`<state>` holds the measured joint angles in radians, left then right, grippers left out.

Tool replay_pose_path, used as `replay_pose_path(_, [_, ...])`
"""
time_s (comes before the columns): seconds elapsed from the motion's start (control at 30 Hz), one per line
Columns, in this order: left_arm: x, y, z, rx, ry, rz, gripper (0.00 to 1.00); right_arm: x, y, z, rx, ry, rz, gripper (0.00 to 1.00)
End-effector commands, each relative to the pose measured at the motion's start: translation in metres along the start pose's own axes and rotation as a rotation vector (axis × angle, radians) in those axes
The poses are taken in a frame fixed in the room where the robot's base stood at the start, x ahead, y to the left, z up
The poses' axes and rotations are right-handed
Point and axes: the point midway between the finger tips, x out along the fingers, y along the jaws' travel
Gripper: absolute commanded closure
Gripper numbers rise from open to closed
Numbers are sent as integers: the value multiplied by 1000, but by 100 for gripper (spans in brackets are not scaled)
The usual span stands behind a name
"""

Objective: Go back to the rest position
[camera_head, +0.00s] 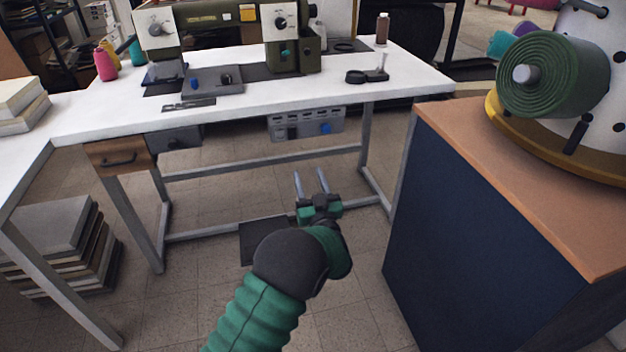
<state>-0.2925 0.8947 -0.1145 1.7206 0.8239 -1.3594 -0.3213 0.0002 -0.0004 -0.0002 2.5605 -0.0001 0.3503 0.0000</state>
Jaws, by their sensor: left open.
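My left gripper (311,182) is in the middle of the head view, at the end of my green and black arm that comes in from the bottom. Its two thin grey fingers point away from me and stand apart, with nothing between them. It is over the open floor in front of the white sewing table (420,80), lower than the tabletop in the picture and apart from it. My right gripper is not in view.
A green sewing machine (300,52) and several thread spools (105,63) stand on the table. A blue cabinet (470,240) with a brown top carries a green roll (568,75) at the right. Stacked slabs (60,245) lie at the left. Tiled floor (345,310) is clear beside my arm.

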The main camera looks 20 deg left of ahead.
Motion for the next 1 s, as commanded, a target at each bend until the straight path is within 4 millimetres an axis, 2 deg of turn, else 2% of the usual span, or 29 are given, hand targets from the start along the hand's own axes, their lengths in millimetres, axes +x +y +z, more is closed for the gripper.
replay_pose_path(0.4, [0,1,-2,0,-6,4,55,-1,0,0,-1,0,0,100])
replay_pose_path(0.47, [1,2,-2,-7,-43,28,55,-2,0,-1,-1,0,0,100])
replay_pose_path(0.57, [-4,6,2,-26,-210,136,55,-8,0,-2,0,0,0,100])
replay_pose_path(0.67, [-40,4,13,-25,-492,297,55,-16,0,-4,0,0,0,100])
replay_pose_path(0.73, [-88,-8,23,3,-714,402,55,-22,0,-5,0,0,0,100])
replay_pose_path(0.8, [-141,-30,31,53,-916,476,55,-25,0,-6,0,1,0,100])
replay_pose_path(0.9, [-206,-64,36,133,-1130,530,55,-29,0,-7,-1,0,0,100])
replay_pose_path(1.0, [-258,-100,35,212,-1293,550,55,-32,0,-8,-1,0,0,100])
